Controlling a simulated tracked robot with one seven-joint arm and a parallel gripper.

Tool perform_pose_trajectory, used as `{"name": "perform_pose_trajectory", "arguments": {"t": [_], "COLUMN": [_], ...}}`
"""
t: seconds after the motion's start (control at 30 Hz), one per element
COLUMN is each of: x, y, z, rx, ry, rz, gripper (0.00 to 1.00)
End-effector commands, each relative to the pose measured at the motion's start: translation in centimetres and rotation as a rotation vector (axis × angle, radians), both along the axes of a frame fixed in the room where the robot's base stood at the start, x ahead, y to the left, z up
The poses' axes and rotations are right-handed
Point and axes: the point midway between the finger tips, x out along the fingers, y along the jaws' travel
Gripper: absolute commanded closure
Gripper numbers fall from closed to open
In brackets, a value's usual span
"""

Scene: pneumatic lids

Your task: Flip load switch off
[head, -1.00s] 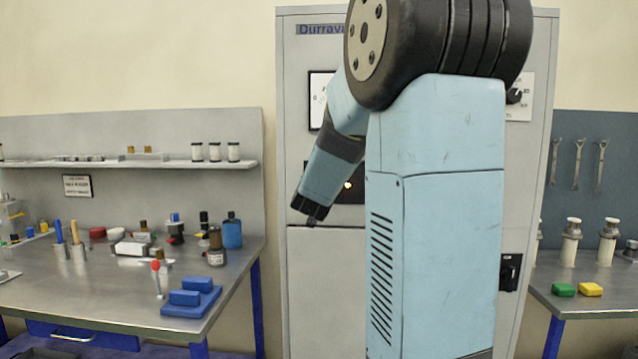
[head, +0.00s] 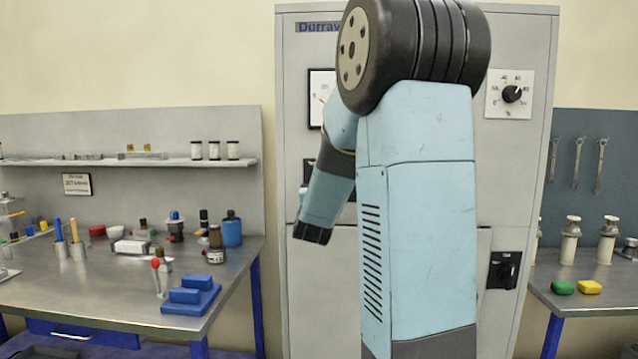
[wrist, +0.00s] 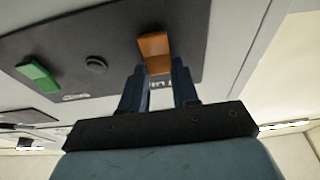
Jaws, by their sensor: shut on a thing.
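In the wrist view, a dark switch panel (wrist: 207,30) carries an orange switch lever (wrist: 154,45), a green switch lever (wrist: 38,75) and a small round dark part (wrist: 95,65) between them. My gripper (wrist: 157,72) is shut on the orange lever, with one finger at each side of its near end. A small label behind the fingers is partly hidden, so I cannot read which lever is the load switch. In the head view my arm covers most of this panel (head: 308,172), and my fingertips are hidden.
The grey cabinet (head: 520,180) also bears a dial knob (head: 512,93) and a black rotary switch (head: 503,270) at right. A workbench (head: 110,295) with bottles and blue blocks stands left. Another bench (head: 600,305) with green and yellow blocks stands right.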

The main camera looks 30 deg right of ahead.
Motion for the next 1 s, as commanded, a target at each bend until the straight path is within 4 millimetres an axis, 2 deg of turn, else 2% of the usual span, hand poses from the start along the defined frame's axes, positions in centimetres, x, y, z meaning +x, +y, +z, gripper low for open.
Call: {"name": "perform_pose_trajectory", "arguments": {"t": [0.5, 0.53, 0.77, 1.0], "x": [0.01, 0.01, -0.02, -0.05], "y": [0.32, 0.32, 0.23, 0.18], "z": [-0.26, -0.27, -0.24, -0.22], "rx": [-0.029, -0.028, -0.028, -0.028], "ry": [-0.041, -0.040, -0.041, -0.041], "rz": [0.006, 0.007, 0.005, 0.003], "gripper": [1.00, 0.68, 0.46, 0.45]}}
